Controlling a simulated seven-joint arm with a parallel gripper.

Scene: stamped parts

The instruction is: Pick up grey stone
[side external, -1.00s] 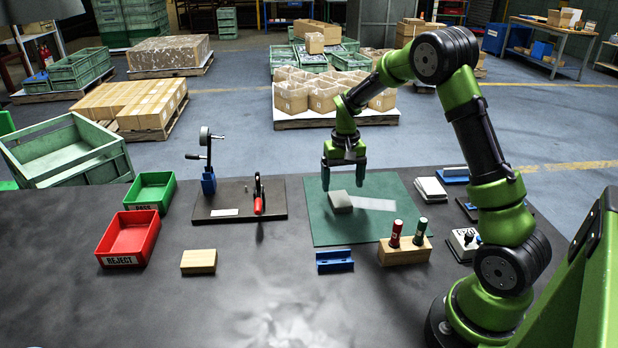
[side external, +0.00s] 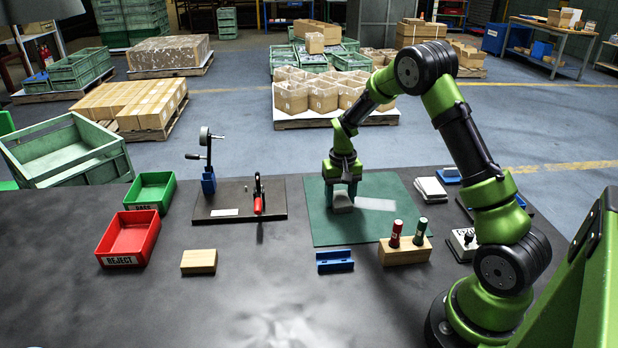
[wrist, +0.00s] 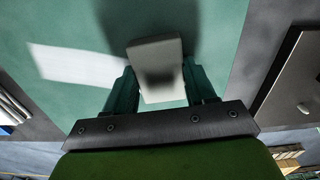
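The grey stone (side external: 342,205) is a small pale block on the green mat (side external: 330,232). In the wrist view the stone (wrist: 156,52) sits between the two fingers, its far end reaching past them. My gripper (side external: 342,196) is lowered over the stone, one finger on each side. In the wrist view the fingers of my gripper (wrist: 160,84) lie very close to the stone's sides. Whether they press on it cannot be told. The stone appears to rest on the mat, and the fingers partly hide it in the side view.
A white strip (side external: 375,204) lies right of the stone. A wooden block (side external: 404,251) with red and green markers and a blue fixture (side external: 334,261) stand in front. A dark plate (side external: 225,205) with a gauge and clamp is left, beyond it red (side external: 130,240) and green (side external: 152,190) trays.

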